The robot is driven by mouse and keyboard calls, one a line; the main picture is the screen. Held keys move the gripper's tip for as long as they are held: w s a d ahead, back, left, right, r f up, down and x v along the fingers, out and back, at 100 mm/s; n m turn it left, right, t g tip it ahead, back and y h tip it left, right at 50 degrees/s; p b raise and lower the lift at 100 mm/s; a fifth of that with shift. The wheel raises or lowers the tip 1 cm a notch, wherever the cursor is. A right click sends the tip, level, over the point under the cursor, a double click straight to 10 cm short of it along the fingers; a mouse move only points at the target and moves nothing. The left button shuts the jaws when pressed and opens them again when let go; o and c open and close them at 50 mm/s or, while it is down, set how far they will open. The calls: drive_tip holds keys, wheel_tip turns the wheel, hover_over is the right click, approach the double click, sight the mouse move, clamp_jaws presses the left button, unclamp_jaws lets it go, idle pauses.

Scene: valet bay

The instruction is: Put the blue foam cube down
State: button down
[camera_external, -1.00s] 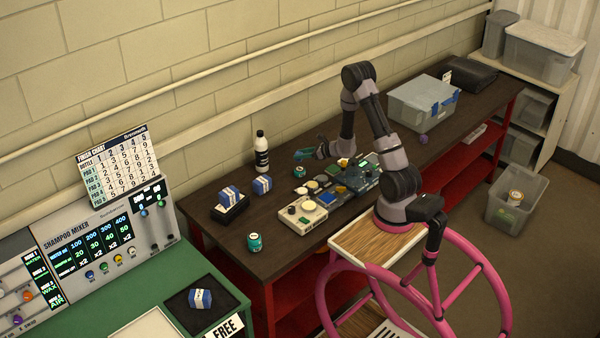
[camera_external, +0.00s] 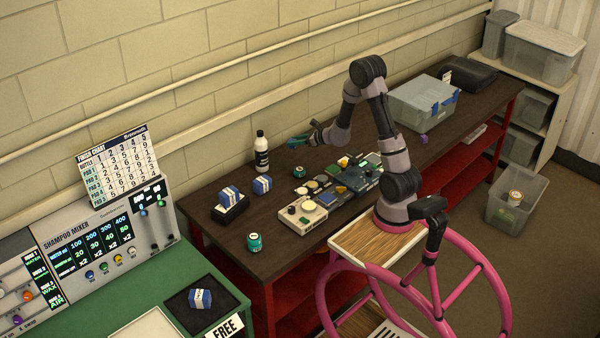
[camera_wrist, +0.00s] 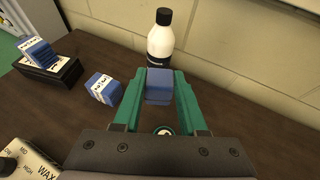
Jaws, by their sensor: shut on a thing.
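The blue foam cube (camera_wrist: 159,86) is held between the two green fingers of my gripper (camera_wrist: 158,98) in the wrist view. My gripper (camera_external: 297,143) is shut on it and hangs above the dark workbench (camera_external: 284,206), right of the white bottle. I cannot make out the cube clearly in the external view. In the wrist view the cube overlaps the lower part of the bottle; I cannot tell the gap between them.
A white bottle with a black cap (camera_external: 261,152) stands near the wall. A blue-and-white block (camera_external: 262,185) lies beside a black stand (camera_external: 230,210) holding another. A cream box (camera_external: 302,220), a teal can (camera_external: 254,242) and a small teal round thing (camera_external: 299,171) are nearby.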

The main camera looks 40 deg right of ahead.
drive_tip(key=s+a+f+n+g+y, duration=0.2)
drive_tip(key=s+a+f+n+y, duration=0.15)
drive_tip(key=a+f, duration=0.4)
hover_over(288, 188)
drive_tip(key=shift+n+g+y, duration=0.25)
drive_tip(key=shift+g, duration=0.15)
wheel_tip(288, 188, down, 5)
drive_tip(key=shift+r, duration=0.1)
drive_tip(key=shift+f, duration=2.45)
drive_tip(key=shift+f, duration=0.2)
drive_tip(key=shift+c, duration=2.3)
unclamp_jaws()
drive_tip(key=shift+r, duration=0.1)
